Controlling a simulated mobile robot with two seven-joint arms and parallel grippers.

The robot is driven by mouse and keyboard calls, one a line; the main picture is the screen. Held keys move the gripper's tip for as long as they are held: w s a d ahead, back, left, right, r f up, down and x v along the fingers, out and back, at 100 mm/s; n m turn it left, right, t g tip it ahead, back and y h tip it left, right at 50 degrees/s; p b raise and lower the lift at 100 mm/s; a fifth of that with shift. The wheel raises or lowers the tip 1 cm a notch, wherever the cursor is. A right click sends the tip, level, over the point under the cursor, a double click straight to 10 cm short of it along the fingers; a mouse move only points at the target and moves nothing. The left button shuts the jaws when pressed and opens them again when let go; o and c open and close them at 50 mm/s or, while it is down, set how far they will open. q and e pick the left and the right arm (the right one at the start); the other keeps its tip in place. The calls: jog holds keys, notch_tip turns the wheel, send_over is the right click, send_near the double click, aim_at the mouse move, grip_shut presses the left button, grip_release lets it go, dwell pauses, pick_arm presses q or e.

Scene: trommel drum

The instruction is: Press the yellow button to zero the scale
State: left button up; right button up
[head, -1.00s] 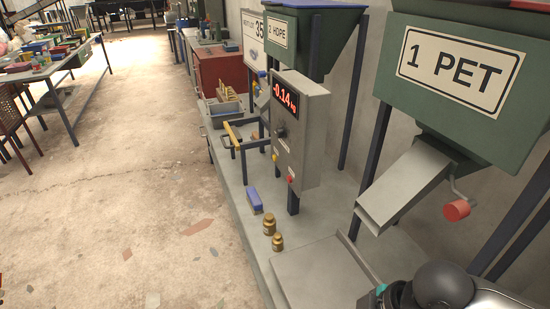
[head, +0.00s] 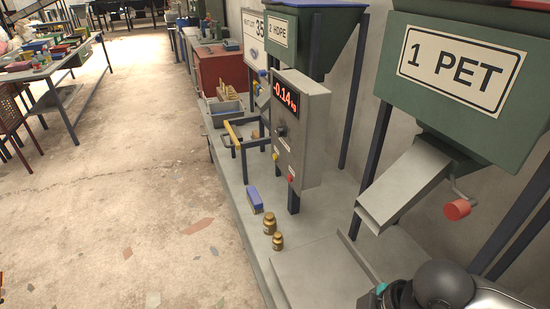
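The scale's grey control box (head: 303,128) stands on a dark post above the bench. Its red display (head: 286,97) reads -0.14 with a small unit after it. A small yellow button (head: 275,156) is low on the left of the box's front face. A red button (head: 290,177) is lower and to its right, and a dark knob (head: 281,131) is above them. The flat grey scale plate (head: 325,268) in front looks empty. Part of my arm shows at the bottom right corner. Neither gripper's fingers can be made out.
Two brass weights (head: 270,224) and a blue block (head: 254,199) stand on the bench left of the plate. A green hopper marked 1 PET (head: 455,85) with a grey chute (head: 405,185) and red crank handle (head: 457,209) is at right. The floor at left is open.

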pick_arm(q)
grip_shut()
dwell(0.3)
jog(key=shift+a, duration=0.1)
dwell(0.9)
